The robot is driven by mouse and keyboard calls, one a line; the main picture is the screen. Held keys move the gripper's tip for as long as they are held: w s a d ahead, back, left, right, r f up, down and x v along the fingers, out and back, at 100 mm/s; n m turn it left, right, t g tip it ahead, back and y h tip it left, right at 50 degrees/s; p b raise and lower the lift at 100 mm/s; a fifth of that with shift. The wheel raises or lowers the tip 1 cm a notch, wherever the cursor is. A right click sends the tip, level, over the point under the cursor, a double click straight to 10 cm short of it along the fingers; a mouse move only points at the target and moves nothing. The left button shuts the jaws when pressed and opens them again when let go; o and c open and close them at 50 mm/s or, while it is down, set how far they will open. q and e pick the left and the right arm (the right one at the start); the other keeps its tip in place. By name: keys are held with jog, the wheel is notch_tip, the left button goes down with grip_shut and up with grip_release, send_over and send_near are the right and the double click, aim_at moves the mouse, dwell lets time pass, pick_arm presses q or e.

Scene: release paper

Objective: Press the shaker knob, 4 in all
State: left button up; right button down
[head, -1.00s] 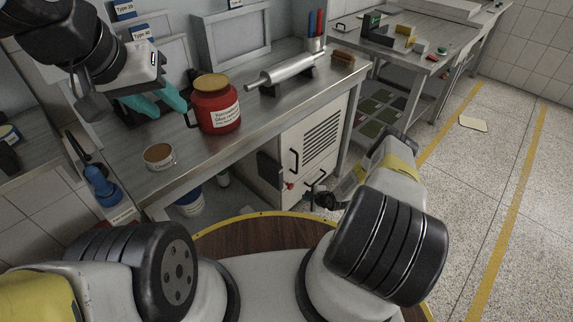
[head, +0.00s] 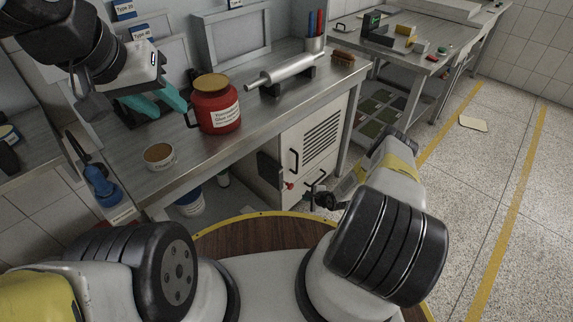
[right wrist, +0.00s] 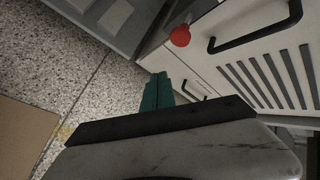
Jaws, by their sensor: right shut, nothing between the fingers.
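A red round knob (head: 289,186) sticks out from the white cabinet (head: 312,140) under the bench. It also shows in the right wrist view (right wrist: 180,36), beside a black handle. My right gripper (right wrist: 159,78) has its teal fingers shut together with nothing between them. The knob is up and to the right of the fingertips in that view, apart from them in the picture. In the head view the right fingers are not clear, low by the cabinet front. My left gripper (head: 168,108) is open and empty above the bench, left of a red jar. No object is labelled as a shaker.
The steel bench (head: 195,165) bears the red jar (head: 215,105), a round tin (head: 159,157), a rolling pin (head: 281,75), a pen cup (head: 315,43) and a brush (head: 343,55). A second table (head: 430,62) stands at the back right. Speckled floor on the right is mostly clear.

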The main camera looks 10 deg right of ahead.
aim_at(289, 186)
jog(key=s+d, duration=0.2)
jog(key=s, duration=0.1)
jog(key=shift+d, duration=0.25)
jog(key=shift+w+a, duration=0.1)
jog(key=w+a, duration=0.5)
jog(key=w, duration=0.1)
jog(key=shift+w+a, duration=0.15)
jog(key=shift+w, duration=0.25)
dwell(2.1)
jog(key=shift+w+a, duration=0.25)
jog(key=shift+w, duration=0.05)
